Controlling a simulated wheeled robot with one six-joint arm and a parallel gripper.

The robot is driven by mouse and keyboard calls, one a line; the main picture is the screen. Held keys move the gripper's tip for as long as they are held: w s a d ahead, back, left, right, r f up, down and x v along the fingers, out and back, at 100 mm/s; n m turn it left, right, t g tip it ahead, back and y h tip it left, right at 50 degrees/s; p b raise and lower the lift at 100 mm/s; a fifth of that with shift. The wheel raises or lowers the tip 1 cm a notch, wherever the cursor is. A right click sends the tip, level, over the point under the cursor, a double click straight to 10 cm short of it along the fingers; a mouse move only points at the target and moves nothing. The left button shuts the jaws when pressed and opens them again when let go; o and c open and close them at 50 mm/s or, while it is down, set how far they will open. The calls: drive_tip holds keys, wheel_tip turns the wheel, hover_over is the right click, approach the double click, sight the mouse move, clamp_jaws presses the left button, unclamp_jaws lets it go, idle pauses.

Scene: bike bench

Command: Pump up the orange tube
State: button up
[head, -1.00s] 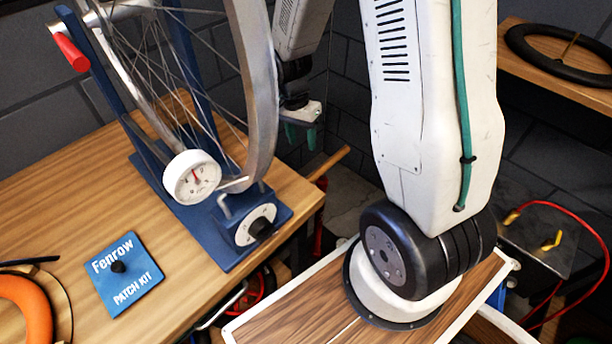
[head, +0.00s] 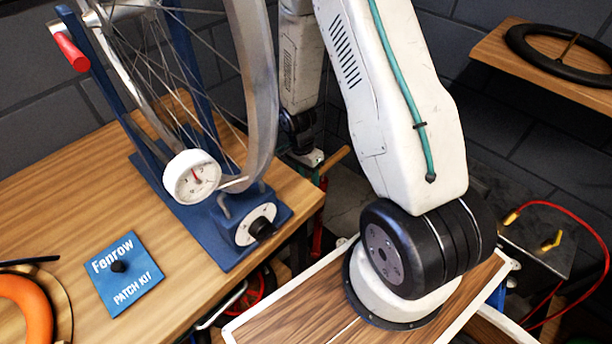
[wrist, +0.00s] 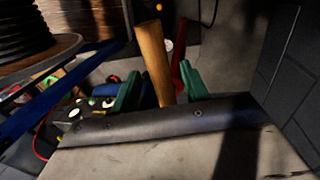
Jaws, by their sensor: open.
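The orange tube (head: 28,298) lies at the lower left of the bench in the head view, cut off by the frame edge. A wooden bar (head: 335,160), seemingly a pump handle, shows beyond the bench's right end, with a red upright part (head: 317,205) below it. The bar also shows in the wrist view (wrist: 155,60). My gripper (wrist: 160,88) is open, with green fingers either side of the bar in the picture; I cannot tell whether the bar is between them in depth.
A wheel in a blue truing stand (head: 205,225) with a white dial gauge (head: 192,177) is on the wooden bench. A blue patch kit (head: 125,272) lies near the tube. A black tyre (head: 560,70) rests on a shelf at right. A red hose (head: 590,230) loops below it.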

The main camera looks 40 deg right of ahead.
drive_tip(key=shift+f, duration=0.1)
drive_tip(key=shift+c, duration=0.3)
clamp_jaws()
drive_tip(key=shift+r, duration=0.3)
wheel_tip(320, 180, up, 30)
drive_tip(key=shift+f, duration=0.25)
drive_tip(key=shift+o, duration=0.3)
unclamp_jaws()
drive_tip(key=shift+r, duration=0.1)
wheel_tip(320, 180, up, 8)
drive_tip(key=w, duration=0.1)
drive_tip(key=shift+w+a+f, duration=0.2)
drive_tip(key=shift+a, duration=0.05)
